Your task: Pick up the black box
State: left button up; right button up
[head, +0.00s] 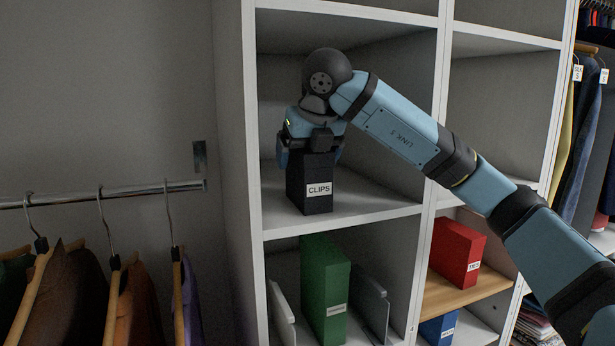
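The black box (318,196) with a white label reading "CLIPS" stands upright in the upper left cubby, near its front edge. My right arm comes in from the right, and its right gripper (312,155) points down over the top of the box. One finger is on each side of the box's upper part. Whether the fingers press on its sides cannot be made out. The box's top is hidden by the gripper, and its base appears to rest on the shelf. My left gripper is out of view.
Clothes hang from a rail (130,190) at left. The cubby has free room beside the black box.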

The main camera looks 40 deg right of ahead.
jog(key=shift+f, duration=0.2)
dwell(0.4)
jog(key=c, duration=1.1)
